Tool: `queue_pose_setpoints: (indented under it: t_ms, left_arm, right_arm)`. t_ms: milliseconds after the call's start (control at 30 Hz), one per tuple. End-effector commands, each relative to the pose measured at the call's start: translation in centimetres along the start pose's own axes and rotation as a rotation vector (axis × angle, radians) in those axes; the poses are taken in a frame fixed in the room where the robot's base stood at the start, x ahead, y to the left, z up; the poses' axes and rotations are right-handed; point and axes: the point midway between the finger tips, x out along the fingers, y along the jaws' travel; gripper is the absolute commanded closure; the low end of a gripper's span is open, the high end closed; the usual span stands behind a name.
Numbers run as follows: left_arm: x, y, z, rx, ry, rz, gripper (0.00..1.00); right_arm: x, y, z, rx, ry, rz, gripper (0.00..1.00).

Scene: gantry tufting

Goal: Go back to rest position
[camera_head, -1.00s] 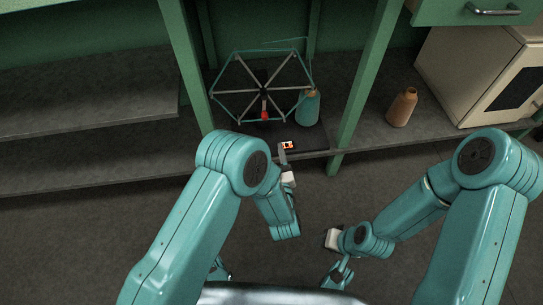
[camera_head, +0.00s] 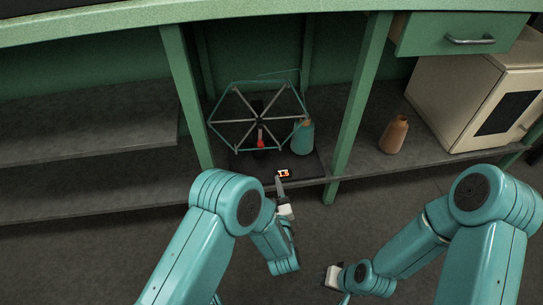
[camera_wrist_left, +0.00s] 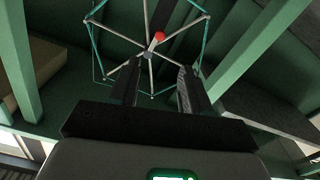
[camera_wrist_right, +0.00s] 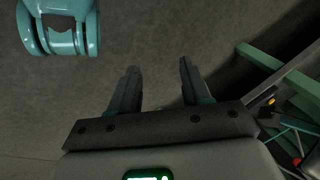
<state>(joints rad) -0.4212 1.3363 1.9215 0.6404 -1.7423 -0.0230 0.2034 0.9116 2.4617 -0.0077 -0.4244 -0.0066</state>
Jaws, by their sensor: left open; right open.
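My left gripper (camera_head: 280,184) is in front of the shelf bay, near the front edge of the dark base under a yarn winder. In the left wrist view its two fingers (camera_wrist_left: 158,85) are apart with nothing between them. The winder (camera_head: 258,118), a hexagonal frame of grey spokes with a red knob, shows beyond them. My right gripper (camera_head: 331,276) hangs low over the floor at the lower middle. In the right wrist view its fingers (camera_wrist_right: 155,85) are apart and empty, with bare floor behind.
A teal cone (camera_head: 302,138) stands beside the winder. A brown cone (camera_head: 394,135) stands on the right shelf next to a cream cabinet (camera_head: 470,100). Green posts (camera_head: 352,105) frame the bay. The floor (camera_head: 120,250) in front is clear.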

Motion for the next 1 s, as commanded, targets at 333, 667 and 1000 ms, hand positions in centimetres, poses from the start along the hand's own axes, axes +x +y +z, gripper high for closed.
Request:
queue_pose_setpoints:
  t_ms: [333, 667, 1000]
  left_arm:
    - [1.2, -1.0, -4.7, -0.003, 0.006, -0.049, 0.52]
    - [4.1, -7.2, -20.9, -0.011, -0.047, -0.209, 0.52]
    - [0.5, -10.9, -28.8, -0.056, -0.5, -0.2, 0.52]
  right_arm:
    - [-4.2, -1.6, -0.5, -0.002, -0.002, 0.0, 0.52]
    - [-17.9, -6.9, -1.3, -0.011, -0.025, -0.002, 0.52]
    - [-30.2, -11.7, -1.1, -0.02, -0.076, -0.004, 0.52]
